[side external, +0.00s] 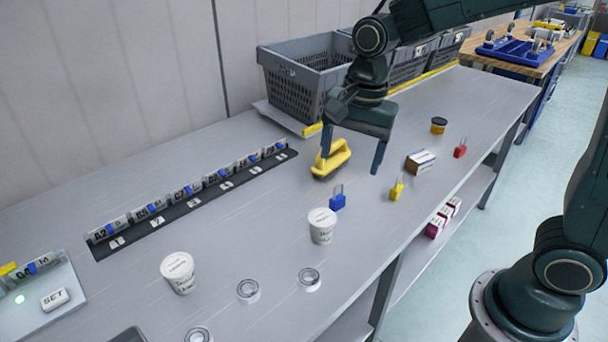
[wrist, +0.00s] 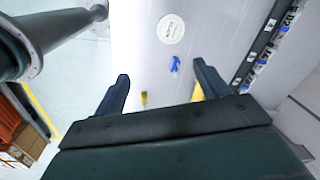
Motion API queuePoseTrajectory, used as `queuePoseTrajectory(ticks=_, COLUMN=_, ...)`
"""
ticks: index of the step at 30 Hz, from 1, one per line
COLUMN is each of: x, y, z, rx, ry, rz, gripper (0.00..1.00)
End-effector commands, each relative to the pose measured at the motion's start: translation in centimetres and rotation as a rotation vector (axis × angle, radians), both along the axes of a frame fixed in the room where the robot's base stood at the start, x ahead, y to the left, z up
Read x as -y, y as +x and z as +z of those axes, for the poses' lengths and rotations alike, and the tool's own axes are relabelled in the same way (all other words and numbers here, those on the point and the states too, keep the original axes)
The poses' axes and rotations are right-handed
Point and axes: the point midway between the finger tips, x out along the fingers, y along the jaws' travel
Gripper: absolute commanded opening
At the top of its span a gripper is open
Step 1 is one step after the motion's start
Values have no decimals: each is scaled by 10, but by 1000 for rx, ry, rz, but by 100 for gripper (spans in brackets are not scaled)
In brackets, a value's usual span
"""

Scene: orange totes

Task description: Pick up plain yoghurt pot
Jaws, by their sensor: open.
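Two white lidded pots stand upright on the grey bench in the side view: one at the centre (side external: 321,226) and one further left (side external: 179,272). Their lid print is too small to read, so I cannot tell which is the plain yoghurt pot. One white pot lid (wrist: 171,28) shows from above at the top of the wrist view, ahead of my fingers. My gripper (side external: 352,158) is open and empty above the bench, behind and right of the centre pot. In the wrist view the gripper's fingers (wrist: 162,75) are spread, with no pot between them.
A blue padlock (side external: 338,199) stands close behind the centre pot. A yellow-handled tool (side external: 331,158) lies by my gripper; a yellow padlock (side external: 396,190) and small box (side external: 420,161) are further right. Metal rings (side external: 248,290) lie in front. A labelled rack (side external: 190,200) runs along the back.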

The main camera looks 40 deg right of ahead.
Motion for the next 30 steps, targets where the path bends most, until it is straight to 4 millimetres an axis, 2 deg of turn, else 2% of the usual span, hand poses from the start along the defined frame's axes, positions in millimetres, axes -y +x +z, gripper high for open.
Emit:
queuePoseTrajectory(ticks=6, x=-16, y=28, z=-32, rx=-75, ry=5, rz=-213, gripper=74)
queuePoseTrajectory(ticks=11, x=-23, y=38, z=-45, rx=-102, ry=2, rz=-307, gripper=74)
queuePoseTrajectory(ticks=23, x=-24, y=41, z=-53, rx=-110, ry=1, rz=-340, gripper=74)
queuePoseTrajectory(ticks=30, x=-24, y=40, z=-79, rx=-113, ry=0, rz=-339, gripper=74)
